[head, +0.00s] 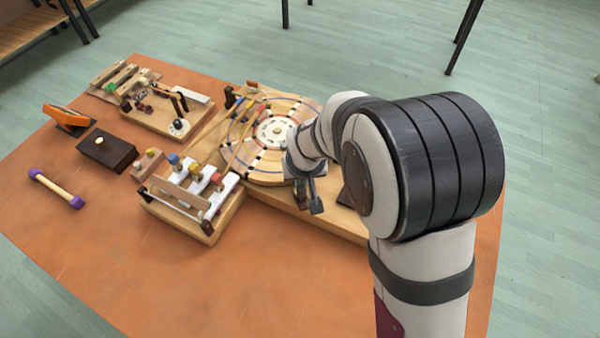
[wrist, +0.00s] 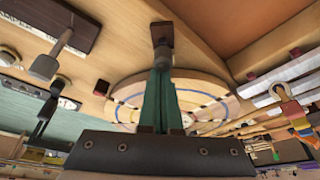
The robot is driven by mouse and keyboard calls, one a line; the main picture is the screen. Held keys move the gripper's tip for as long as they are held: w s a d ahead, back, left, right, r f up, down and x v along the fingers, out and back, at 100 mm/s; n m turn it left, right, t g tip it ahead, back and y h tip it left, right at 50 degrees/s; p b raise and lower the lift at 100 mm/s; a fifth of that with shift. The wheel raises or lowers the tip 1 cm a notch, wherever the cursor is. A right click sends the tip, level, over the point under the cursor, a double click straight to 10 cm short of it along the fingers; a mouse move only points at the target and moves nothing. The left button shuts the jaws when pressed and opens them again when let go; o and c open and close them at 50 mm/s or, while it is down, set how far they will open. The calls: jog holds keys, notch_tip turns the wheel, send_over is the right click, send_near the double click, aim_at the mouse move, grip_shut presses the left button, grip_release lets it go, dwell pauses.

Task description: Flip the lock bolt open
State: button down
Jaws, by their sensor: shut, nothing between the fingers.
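My gripper (head: 316,207) is shut and empty, over the near part of the wooden board with the round ringed disc. In the head view only a dark edge of the plate (head: 346,197) shows; my arm hides the rest.
The ringed disc (head: 262,166) lies beyond my gripper. A wooden stand with white bars (head: 205,205) is to its left. A dark box (head: 107,150), a purple-ended stick (head: 57,189) and an orange block (head: 68,117) lie further left. The near orange table (head: 160,290) is clear.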

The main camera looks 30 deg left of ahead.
jog(key=shift+s+d, duration=0.55)
jog(key=shift+f, duration=0.1)
jog(key=w+a, duration=0.1)
jog(key=w+a+r, duration=0.1)
jog(key=w, duration=0.1)
jog(key=shift+w+a+r, duration=0.1)
jog(key=shift+w+r, duration=0.05)
jog(key=shift+w, duration=0.05)
jog(key=v, duration=0.9)
jog(key=s+d+r+m+g, duration=0.1)
jog(key=s+d+r+m, duration=0.2)
jog(key=d, duration=0.4)
jog(key=s+d+m+h, duration=0.1)
jog(key=s+d+m, duration=0.1)
jog(key=s+d, duration=0.4)
jog(key=s+d+r+m+g, duration=0.1)
jog(key=s+d+r+m, duration=0.15)
jog(key=d, duration=0.55)
jog(key=s+d+f+m+g, duration=0.1)
jog(key=s+d+f+m, duration=0.1)
jog(key=s+m, duration=0.3)
jog(key=s+d, duration=0.1)
jog(key=s, duration=0.3)
jog(key=shift+s+d+y, duration=0.3)
jog(key=shift+s, duration=0.05)
